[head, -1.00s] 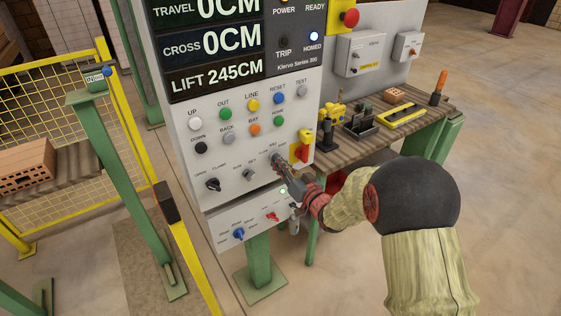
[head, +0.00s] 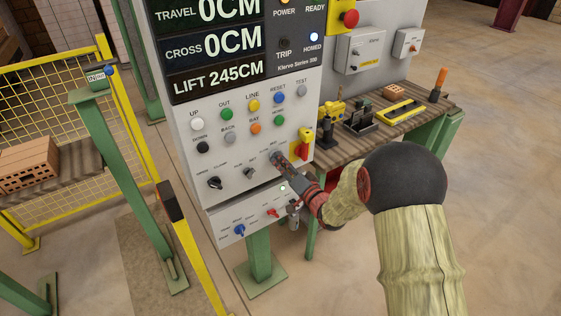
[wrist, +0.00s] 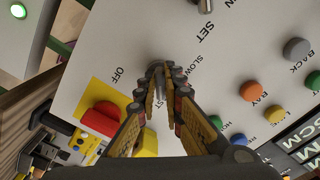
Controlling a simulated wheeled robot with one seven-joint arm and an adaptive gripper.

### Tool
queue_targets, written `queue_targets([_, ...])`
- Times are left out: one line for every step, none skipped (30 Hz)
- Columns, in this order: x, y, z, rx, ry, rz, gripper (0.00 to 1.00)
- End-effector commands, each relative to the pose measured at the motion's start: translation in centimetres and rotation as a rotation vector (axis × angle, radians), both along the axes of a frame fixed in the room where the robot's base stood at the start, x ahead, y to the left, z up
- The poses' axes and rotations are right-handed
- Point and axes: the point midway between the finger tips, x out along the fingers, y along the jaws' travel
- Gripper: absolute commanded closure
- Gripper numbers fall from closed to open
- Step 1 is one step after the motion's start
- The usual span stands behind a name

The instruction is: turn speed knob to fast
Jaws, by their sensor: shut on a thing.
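The control panel (head: 235,180) has a grey speed knob (wrist: 161,92) low on its right side. My gripper (head: 281,162) reaches it from the lower right. In the wrist view my gripper (wrist: 160,75) has its two fingers closed around the knob, tips near the panel face. The fingers hide most of the knob and its pointer, so I cannot tell its setting. The small lettering around it is too blurred or covered to read fully.
A red rotary switch on a yellow plate (wrist: 146,143), marked OFF, sits close beside the fingers. A RUN/SET switch (head: 249,173) and a black selector (head: 214,183) are to the left. Coloured buttons (head: 254,128) lie above. A workbench (head: 345,155) with tools stands behind the arm.

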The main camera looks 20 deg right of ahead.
Motion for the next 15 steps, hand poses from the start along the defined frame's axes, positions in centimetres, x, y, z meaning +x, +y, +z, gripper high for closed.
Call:
queue_targets([-0.02,-0.03,-0.10,0.003,0.003,-0.001,1.00])
queue_targets([-0.02,-0.03,-0.11,0.004,0.003,-0.001,1.00])
queue_targets([-0.02,-0.03,-0.10,0.004,0.003,-0.001,1.00])
queue_targets([-0.02,-0.03,-0.11,0.004,0.003,-0.001,1.00])
queue_targets([-0.02,-0.03,-0.11,0.004,0.003,-0.001,1.00])
queue_targets([-0.03,-0.04,-0.11,0.004,0.003,-0.001,1.00])
queue_targets([-0.03,-0.04,-0.11,0.004,0.003,-0.001,1.00])
queue_targets([-0.03,-0.04,-0.11,0.004,0.003,-0.001,1.00])
queue_targets([-0.03,-0.04,-0.11,0.004,0.003,-0.001,1.00])
queue_targets([-0.03,-0.04,-0.11,0.004,0.003,-0.001,1.00])
queue_targets([-0.03,-0.04,-0.12,0.004,0.003,-0.001,0.91])
queue_targets([-0.03,-0.04,-0.11,0.004,0.003,-0.001,0.88])
queue_targets([-0.03,-0.04,-0.11,0.003,0.003,-0.001,0.86])
queue_targets([-0.02,-0.04,-0.10,0.003,0.003,-0.001,0.85])
queue_targets([-0.02,-0.03,-0.09,0.003,0.003,-0.001,0.82])
